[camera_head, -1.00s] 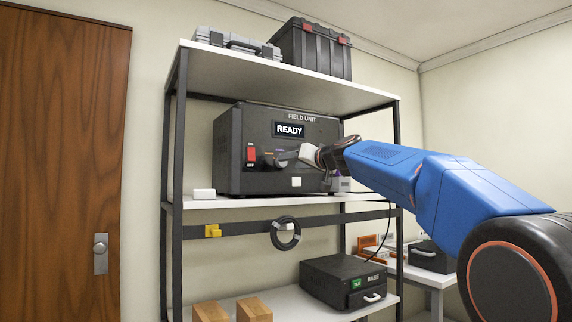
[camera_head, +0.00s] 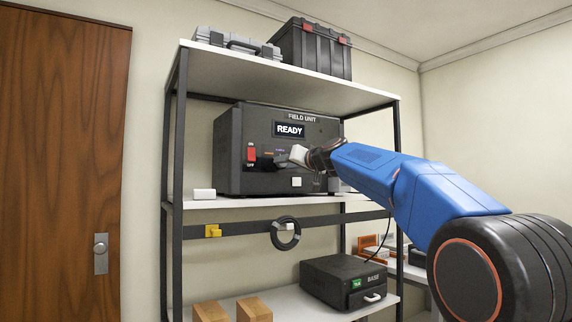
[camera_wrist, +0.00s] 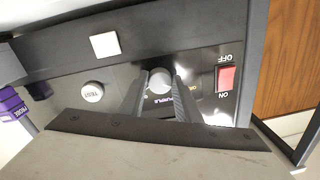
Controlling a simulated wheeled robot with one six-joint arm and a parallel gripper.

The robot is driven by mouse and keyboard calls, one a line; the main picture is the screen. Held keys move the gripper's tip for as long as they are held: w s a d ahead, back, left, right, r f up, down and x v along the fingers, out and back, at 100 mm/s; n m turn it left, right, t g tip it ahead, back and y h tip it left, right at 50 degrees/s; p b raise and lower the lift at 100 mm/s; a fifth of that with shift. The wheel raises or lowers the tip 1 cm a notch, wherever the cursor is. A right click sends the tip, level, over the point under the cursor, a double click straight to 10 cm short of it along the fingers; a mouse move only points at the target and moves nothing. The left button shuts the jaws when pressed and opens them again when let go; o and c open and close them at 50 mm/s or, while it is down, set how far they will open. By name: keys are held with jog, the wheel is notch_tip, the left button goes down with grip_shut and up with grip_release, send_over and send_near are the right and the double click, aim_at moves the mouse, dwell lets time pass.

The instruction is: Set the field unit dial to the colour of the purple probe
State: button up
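The field unit (camera_head: 230,155) is a dark box on the middle shelf, its screen reading READY. Its round grey dial (camera_wrist: 159,81) shows in the wrist view between the two fingers of my gripper (camera_wrist: 161,76). The fingers are open, one on each side of the dial, with a narrow gap seemingly left on each side. In the head view my gripper (camera_head: 290,157) hides the dial. The dial's pointer cannot be made out. The purple probe (camera_wrist: 12,104) is at the wrist view's left edge.
A red ON/OFF switch (camera_wrist: 226,78) and a round TEST button (camera_wrist: 93,92) flank the dial. A white square (camera_head: 296,182) sits low on the panel. The base unit (camera_head: 340,281) is on the shelf below. Shelf posts stand at both sides.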

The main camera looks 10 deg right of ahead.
jog(key=shift+m, duration=0.3)
jog(key=m, duration=1.1)
jog(key=shift+a+t, duration=0.15)
jog(key=shift+t, duration=0.15)
jog(key=shift+m, duration=0.3)
jog(key=o, duration=1.1)
jog(key=shift+c, duration=0.2)
jog(key=shift+s, duration=0.15)
jog(key=v, duration=1.7)
